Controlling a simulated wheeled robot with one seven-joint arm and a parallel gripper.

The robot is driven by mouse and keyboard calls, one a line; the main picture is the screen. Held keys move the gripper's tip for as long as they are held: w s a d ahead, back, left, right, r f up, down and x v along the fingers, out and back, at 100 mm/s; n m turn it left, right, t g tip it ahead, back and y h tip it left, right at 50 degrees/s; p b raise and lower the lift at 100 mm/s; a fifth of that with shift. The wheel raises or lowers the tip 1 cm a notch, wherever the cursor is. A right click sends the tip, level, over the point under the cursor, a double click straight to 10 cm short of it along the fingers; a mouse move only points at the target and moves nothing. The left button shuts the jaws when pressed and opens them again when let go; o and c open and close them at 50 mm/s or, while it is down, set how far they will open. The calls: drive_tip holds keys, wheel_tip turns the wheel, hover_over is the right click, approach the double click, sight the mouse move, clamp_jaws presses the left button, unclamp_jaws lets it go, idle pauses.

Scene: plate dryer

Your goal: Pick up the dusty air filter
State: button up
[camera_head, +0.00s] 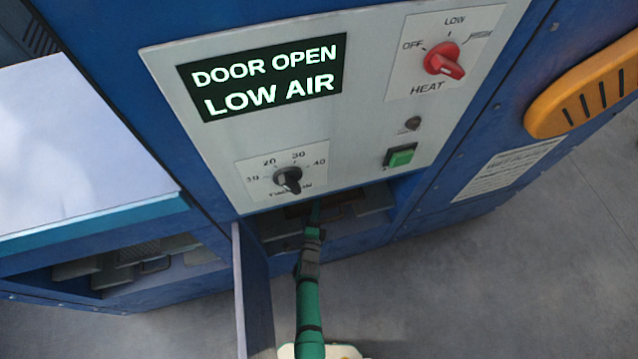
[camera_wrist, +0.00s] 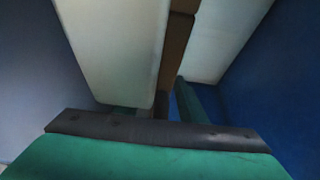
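My green arm reaches into a low opening under the control panel in the head view, and my gripper (camera_head: 315,212) is at that opening, with its tips mostly hidden by the panel edge. A dark brownish surface (camera_head: 345,209) shows dimly inside; it may be the dusty air filter, but I cannot be sure. In the wrist view a narrow brown strip (camera_wrist: 178,45) runs between two pale panels, beyond my gripper's green and black parts. I cannot tell whether the fingers are apart or touch anything.
A blue door (camera_head: 254,290) hangs open just left of my arm. The control panel (camera_head: 225,150) above has a display reading "DOOR OPEN LOW AIR", a red heat knob (camera_head: 443,60) and a black timer knob (camera_head: 288,180). Another low opening (camera_head: 120,265) is at left. Grey floor (camera_head: 480,290) is clear at right.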

drive_tip(key=shift+d, duration=0.1)
clamp_jaws()
drive_tip(key=shift+r, duration=0.1)
drive_tip(key=shift+w+r, duration=0.1)
drive_tip(key=shift+r, duration=0.05)
